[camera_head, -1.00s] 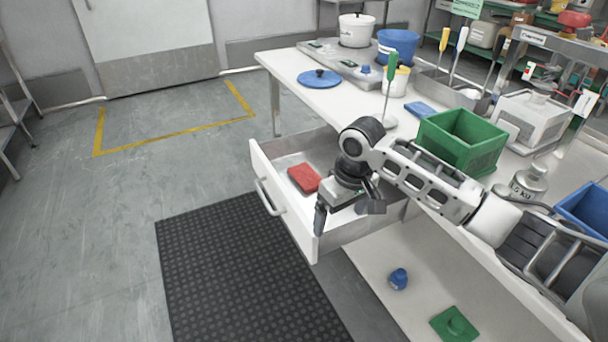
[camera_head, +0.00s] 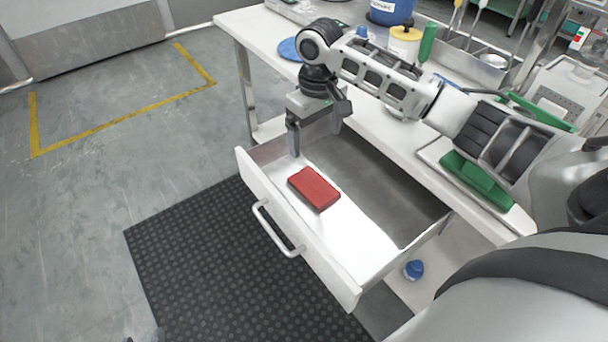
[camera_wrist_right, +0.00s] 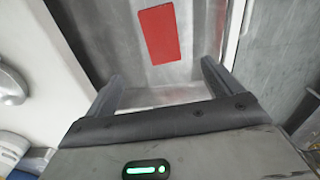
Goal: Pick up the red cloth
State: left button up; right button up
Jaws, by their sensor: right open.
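The red cloth (camera_head: 314,188) is a folded, flat rectangular block lying on the floor of the open drawer (camera_head: 345,262). It also shows in the right wrist view (camera_wrist_right: 159,34), beyond my fingertips and clear of them. My right gripper (camera_head: 316,140) is open and empty, pointing down over the far left part of the drawer, behind the cloth in the head view. In the right wrist view its two fingers (camera_wrist_right: 160,72) stand wide apart. My left gripper is not in view.
The drawer has a white front with a handle (camera_head: 272,230) and grey walls around the cloth. The white table (camera_head: 243,24) with a blue lid (camera_head: 289,49) and containers stands behind. A blue object (camera_head: 413,270) is below, right of the drawer. A black mat (camera_head: 215,255) lies in front.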

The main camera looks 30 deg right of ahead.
jog(key=b, duration=0.1)
send_over(315, 187)
jog(key=f, duration=0.8)
jog(key=shift+w+d+f, duration=0.15)
jog(key=shift+d+f, duration=0.05)
jog(key=shift+f, duration=0.05)
jog(key=shift+a+f+b, duration=0.15)
jog(key=shift+f+b, duration=0.25)
jog(key=shift+f, duration=2.6)
jog(key=shift+c, duration=0.3)
jog(key=c, duration=1)
